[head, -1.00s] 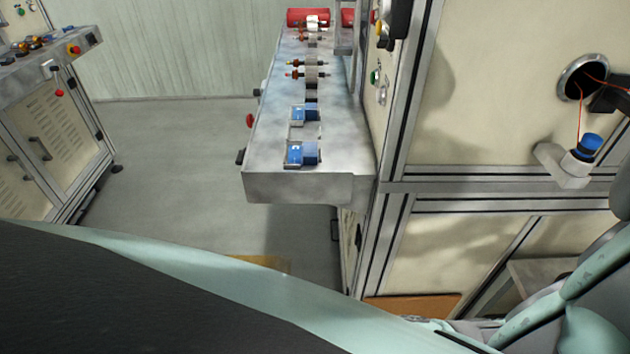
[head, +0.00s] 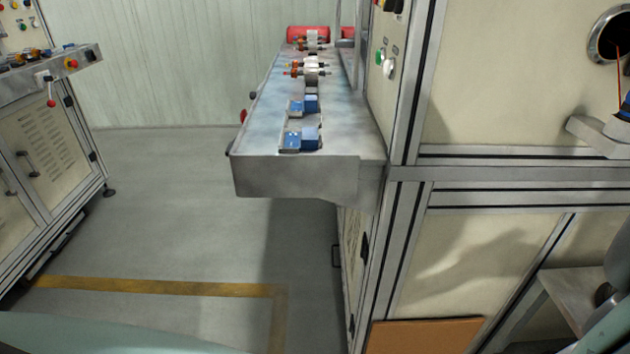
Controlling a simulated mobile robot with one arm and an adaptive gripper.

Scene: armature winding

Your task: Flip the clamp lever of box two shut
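I cannot make out a clamp lever or tell which thing is box two. A round port (head: 597,45) in the cream panel at the far right has a thin red wire running down from it. Below it a grey bracket (head: 595,132) carries a blue-topped part (head: 626,108), cut by the picture's right edge. A lever with a red ball end (head: 50,102) hangs from the left machine. My gripper is out of view; only pieces of my own body show along the bottom and right edges.
A metal shelf (head: 262,178) juts from the right machine, holding blue blocks (head: 300,139), several armatures (head: 306,72) and a red cylinder (head: 307,34). Left stands another machine (head: 50,150). Between them is open floor (head: 180,220) with a yellow line (head: 150,286).

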